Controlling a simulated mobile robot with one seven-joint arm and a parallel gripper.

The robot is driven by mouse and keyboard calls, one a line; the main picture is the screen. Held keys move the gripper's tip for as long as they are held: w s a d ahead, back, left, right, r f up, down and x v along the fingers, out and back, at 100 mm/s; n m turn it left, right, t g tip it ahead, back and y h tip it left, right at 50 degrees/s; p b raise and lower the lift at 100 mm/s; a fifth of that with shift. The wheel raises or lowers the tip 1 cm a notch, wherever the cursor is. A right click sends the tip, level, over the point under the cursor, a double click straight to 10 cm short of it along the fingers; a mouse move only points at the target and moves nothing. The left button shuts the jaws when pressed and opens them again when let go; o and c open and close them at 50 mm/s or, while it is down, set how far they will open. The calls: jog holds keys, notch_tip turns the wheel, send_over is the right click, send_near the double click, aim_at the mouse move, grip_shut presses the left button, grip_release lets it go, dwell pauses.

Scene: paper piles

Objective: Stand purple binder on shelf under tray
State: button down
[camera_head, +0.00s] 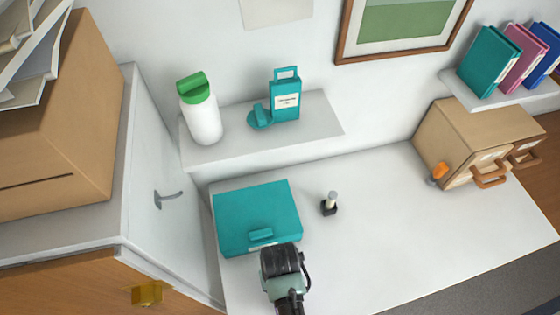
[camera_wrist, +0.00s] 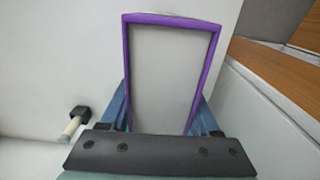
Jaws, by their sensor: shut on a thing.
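A purple-edged binder with a pale grey inner face (camera_wrist: 170,75) stands between the blue fingers of my gripper (camera_wrist: 160,112) in the wrist view. My gripper is shut on it. In the head view my gripper (camera_head: 283,262) is at the bottom centre, just in front of a teal box (camera_head: 258,212) on the white table. I cannot make out the held binder there. A white wall shelf (camera_head: 310,130) is above the back of the table. Another shelf (camera_head: 480,101) at right holds teal, pink and blue binders (camera_head: 523,70). No tray is clearly recognisable.
The wall shelf carries a white bottle with green cap (camera_head: 203,115) and a teal holder (camera_head: 285,98). A small dark-based object (camera_head: 329,205) stands right of the teal box. Tan drawers (camera_head: 470,140) are at right, a cardboard box (camera_head: 70,120) at left. The table's (camera_head: 400,235) middle is clear.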

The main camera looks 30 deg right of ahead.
jog(key=shift+f, duration=1.45)
jog(key=shift+c, duration=0.6)
grip_release()
notch_tip(320, 180, up, 12)
jog(key=shift+r+b, duration=0.15)
jog(key=shift+b, duration=0.15)
jog(key=shift+w, duration=0.1)
